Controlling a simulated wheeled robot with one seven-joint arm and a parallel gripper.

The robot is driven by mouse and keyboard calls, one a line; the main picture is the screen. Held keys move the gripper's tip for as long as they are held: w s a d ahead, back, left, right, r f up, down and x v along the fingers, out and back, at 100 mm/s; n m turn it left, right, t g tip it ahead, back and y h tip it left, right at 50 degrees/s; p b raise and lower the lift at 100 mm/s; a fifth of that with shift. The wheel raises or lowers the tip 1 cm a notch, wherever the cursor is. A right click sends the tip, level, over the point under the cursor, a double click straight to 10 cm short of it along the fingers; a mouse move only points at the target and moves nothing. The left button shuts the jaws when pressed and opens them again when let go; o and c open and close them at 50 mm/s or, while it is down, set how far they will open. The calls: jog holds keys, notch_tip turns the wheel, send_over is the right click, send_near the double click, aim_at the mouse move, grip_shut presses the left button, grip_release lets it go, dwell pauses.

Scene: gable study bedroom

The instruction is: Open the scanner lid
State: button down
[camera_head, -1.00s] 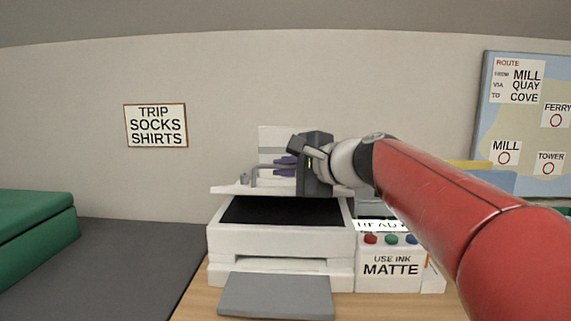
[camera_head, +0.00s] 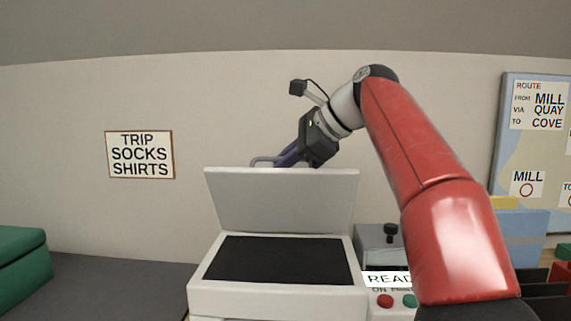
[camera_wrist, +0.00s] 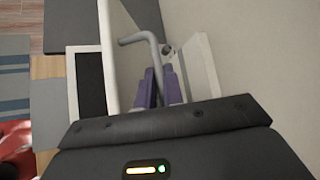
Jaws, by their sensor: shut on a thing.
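The white scanner (camera_head: 280,298) stands on the desk, and its dark glass bed (camera_head: 275,260) is uncovered. Its lid (camera_head: 283,203) is tilted up steeply at the rear of the bed, the light inner face toward the head camera. My gripper (camera_head: 290,157) is behind the lid's top edge, with purple fingers. In the wrist view the fingers (camera_wrist: 160,88) are close together at the bent grey handle (camera_wrist: 139,39) on the lid's outer side. The exact contact is partly hidden by the fingers.
A grey device with a black knob (camera_head: 390,233) and a control panel with coloured buttons (camera_head: 410,300) stand right of the scanner. A blue box (camera_head: 522,233) is farther right. The wall is close behind the lid.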

jog(key=shift+w+r+g, duration=0.1)
jog(key=shift+w+g, duration=0.3)
jog(key=shift+w, duration=0.3)
jog(key=c, duration=1.5)
grip_release()
jog(key=shift+c, duration=0.2)
jog(key=shift+r, duration=0.1)
